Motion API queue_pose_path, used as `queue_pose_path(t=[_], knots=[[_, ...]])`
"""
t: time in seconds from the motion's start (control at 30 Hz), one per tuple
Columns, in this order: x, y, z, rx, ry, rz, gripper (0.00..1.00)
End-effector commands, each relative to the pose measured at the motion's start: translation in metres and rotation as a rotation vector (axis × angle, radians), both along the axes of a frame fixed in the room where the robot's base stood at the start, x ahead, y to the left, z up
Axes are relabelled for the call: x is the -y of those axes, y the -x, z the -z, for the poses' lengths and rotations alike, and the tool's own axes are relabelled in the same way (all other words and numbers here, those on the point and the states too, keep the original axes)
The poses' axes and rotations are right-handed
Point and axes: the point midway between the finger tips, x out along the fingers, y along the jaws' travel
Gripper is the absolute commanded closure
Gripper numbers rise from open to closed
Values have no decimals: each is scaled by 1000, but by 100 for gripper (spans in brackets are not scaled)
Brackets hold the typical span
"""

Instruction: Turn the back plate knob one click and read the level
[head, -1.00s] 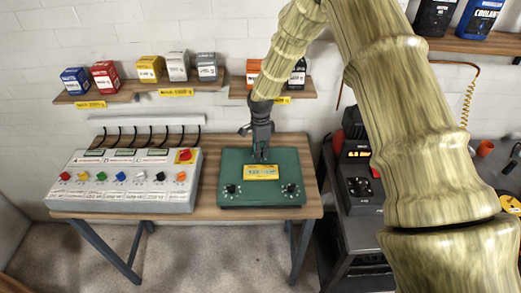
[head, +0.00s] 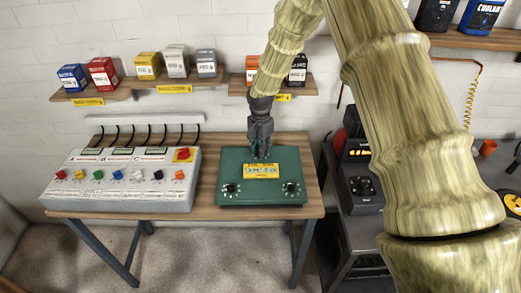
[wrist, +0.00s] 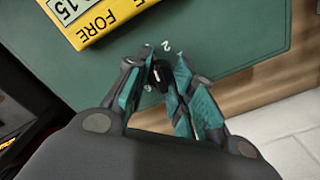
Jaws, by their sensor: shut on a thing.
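The green plate (head: 232,169) lies on the wooden bench, with a yellow label (head: 261,171) in its middle. My gripper (head: 262,158) points down at the plate's back edge, behind the label. In the wrist view my gripper (wrist: 160,68) is shut on a small black knob (wrist: 158,76), the back plate knob, with a finger on each side. A short white mark shows on the knob. A "2" is printed beside it; other digits are partly hidden by the fingers. I cannot tell which digit the mark points at. The knob is hidden in the head view.
Two more black knobs, left (head: 231,188) and right (head: 292,188), sit at the plate's front corners. A grey control box (head: 120,200) with coloured knobs stands to the left. A dark cart (head: 355,235) is on the right. Shelves hold boxes above the bench.

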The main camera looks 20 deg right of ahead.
Motion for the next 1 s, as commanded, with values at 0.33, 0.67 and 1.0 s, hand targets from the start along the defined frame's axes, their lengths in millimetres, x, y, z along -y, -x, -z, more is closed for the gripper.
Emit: queue_pose_path(t=[0.33,0.67,1.0], knots=[[0,0,0,0,0,-105,100],[0,0,0,1,-1,-114,100],[0,0,0,1,-1,-113,53]])
